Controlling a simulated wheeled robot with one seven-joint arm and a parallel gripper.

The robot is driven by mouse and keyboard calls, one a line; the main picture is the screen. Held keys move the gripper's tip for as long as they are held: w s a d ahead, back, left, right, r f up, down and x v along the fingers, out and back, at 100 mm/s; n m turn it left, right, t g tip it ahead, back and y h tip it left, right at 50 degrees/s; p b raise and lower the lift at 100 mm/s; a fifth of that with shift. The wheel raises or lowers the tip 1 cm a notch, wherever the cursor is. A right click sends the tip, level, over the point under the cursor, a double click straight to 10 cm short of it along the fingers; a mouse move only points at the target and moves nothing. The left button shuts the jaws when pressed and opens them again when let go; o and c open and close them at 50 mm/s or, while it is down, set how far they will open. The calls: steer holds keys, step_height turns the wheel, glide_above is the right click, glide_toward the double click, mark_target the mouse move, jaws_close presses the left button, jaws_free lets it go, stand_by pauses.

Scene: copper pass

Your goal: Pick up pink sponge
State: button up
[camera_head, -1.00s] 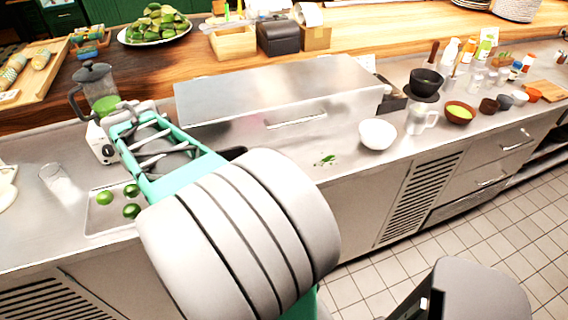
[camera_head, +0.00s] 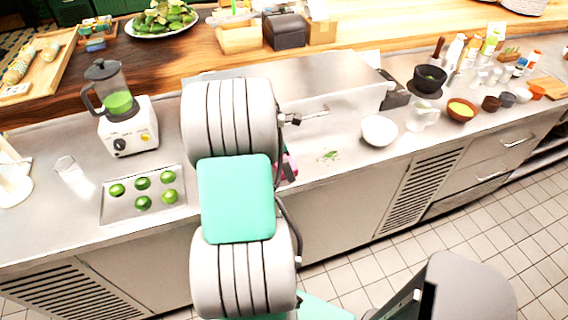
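A small patch of pink (camera_head: 291,160) shows at the counter's front edge, just right of my arm. It looks like part of the pink sponge; the arm hides the rest, and a dark part overlaps it. My arm's grey and teal links stand upright in the middle of the view.
A tray of limes (camera_head: 107,209) and a blender (camera_head: 131,137) stand left of my arm. A raised steel cover (camera_head: 340,85) is behind it.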

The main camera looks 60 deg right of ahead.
steer(key=shift+c, duration=0.4)
steer(key=c, duration=1.2)
steer(key=shift+o, duration=0.2)
steer(key=shift+r, duration=0.3)
steer(key=shift+d+b+v, duration=0.2)
steer(key=shift+b+v, duration=0.4)
steer(key=shift+v, duration=0.6)
steer(key=a+r, duration=1)
steer(key=a, duration=0.4)
steer(key=shift+b, duration=0.35)
steer(key=shift+s, duration=0.15)
